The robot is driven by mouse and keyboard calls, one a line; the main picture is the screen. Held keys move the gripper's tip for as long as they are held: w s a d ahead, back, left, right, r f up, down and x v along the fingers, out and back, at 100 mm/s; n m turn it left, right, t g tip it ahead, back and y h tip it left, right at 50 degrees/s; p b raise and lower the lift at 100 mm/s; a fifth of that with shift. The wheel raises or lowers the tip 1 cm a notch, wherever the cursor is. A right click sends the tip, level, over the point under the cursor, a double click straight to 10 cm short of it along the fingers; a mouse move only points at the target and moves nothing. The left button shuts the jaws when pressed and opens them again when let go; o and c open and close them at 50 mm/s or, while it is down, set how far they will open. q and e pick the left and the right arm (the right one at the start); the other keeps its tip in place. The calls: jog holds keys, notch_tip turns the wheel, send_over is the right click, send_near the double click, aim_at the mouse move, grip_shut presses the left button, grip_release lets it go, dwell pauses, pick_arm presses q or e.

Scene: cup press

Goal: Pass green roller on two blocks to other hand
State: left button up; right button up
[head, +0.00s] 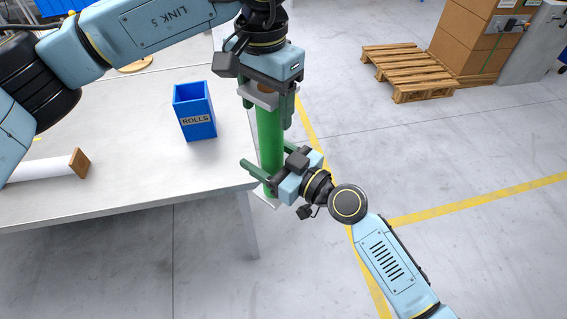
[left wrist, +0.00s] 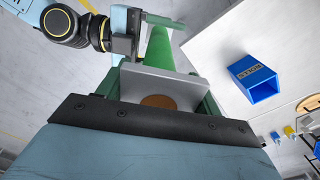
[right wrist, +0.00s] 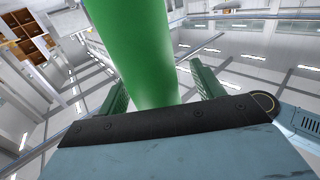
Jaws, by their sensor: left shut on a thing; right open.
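The green roller (head: 270,145) hangs upright off the table's right edge, with a pale square block at its upper end (head: 260,96) and another at its lower end. My left gripper (head: 268,106) is shut on its upper end; in the left wrist view the block (left wrist: 165,88) with a brown disc sits between the fingers. My right gripper (head: 266,156) is open near the roller's lower part, one finger on each side. In the right wrist view the roller (right wrist: 133,50) passes between the spread fingers; contact cannot be told.
A blue bin (head: 195,112) labelled ROLLS stands on the white table (head: 130,190). A white roll (head: 40,168) with a brown end block lies at the table's left. A wooden pallet (head: 408,72) and cardboard boxes (head: 465,35) are on the floor behind. Floor at right is clear.

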jog(key=shift+w+a, duration=0.3)
jog(key=shift+a, duration=0.2)
jog(key=c, duration=1.4)
pick_arm(q)
jog(key=o, duration=0.6)
pick_arm(e)
jog(key=shift+r, duration=0.15)
grip_shut()
pick_arm(q)
jog(key=o, duration=0.5)
jog(key=shift+c, duration=0.2)
